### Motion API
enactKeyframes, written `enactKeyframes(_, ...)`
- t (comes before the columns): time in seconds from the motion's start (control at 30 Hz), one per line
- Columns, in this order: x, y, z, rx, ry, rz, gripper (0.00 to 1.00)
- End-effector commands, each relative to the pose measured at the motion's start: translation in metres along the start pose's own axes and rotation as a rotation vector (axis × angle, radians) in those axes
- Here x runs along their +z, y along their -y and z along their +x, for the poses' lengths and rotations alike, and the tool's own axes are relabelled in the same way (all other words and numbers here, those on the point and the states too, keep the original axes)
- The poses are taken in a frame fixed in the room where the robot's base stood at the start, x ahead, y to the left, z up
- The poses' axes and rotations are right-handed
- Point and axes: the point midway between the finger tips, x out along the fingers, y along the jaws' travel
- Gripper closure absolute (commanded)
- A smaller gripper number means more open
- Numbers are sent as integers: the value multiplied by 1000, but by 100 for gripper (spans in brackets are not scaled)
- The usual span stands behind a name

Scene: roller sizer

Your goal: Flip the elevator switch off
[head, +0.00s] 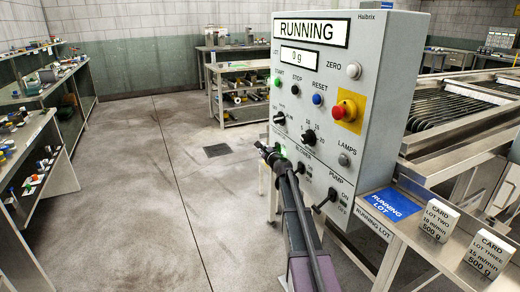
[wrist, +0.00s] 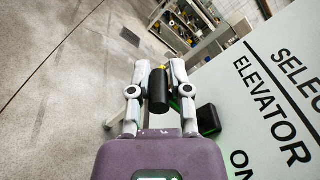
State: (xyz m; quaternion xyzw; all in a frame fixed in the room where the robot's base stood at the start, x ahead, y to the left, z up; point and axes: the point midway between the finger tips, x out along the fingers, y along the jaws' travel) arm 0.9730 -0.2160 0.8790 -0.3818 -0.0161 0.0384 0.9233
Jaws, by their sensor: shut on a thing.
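A grey control box (head: 350,120) with a lit RUNNING display (head: 312,30) stands at the centre right in the head view. My gripper (head: 268,152) is at the left edge of its face, left of the blower switch (head: 299,167). In the wrist view the panel (wrist: 285,110) shows the word ELEVATOR, with ON below it. There my gripper (wrist: 158,68) has its two fingers on either side of a black cylindrical handle (wrist: 157,95), shut on it. A dark block (wrist: 208,119) on the panel is beside it. In the head view my gripper hides the elevator switch, so its position is unclear.
The pump switch (head: 325,200) sits lower right of the blower switch. Shelves (head: 55,150) line the left. The floor (head: 160,200) between is clear.

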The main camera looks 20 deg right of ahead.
Motion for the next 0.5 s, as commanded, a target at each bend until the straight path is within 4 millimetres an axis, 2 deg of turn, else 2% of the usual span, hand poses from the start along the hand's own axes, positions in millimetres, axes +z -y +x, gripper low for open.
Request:
enactKeyframes(0.13, -1, 1, 0, 2, 3, 3, 100)
enactKeyframes(0.17, -2, 2, 0, 2, 2, 3, 67)
enactKeyframes(0.23, -3, 3, -1, 0, 1, 3, 47)
enactKeyframes(0.27, -4, 4, -1, 0, 0, 3, 43)
enactKeyframes(0.5, -6, 6, -2, -3, -2, 2, 43)
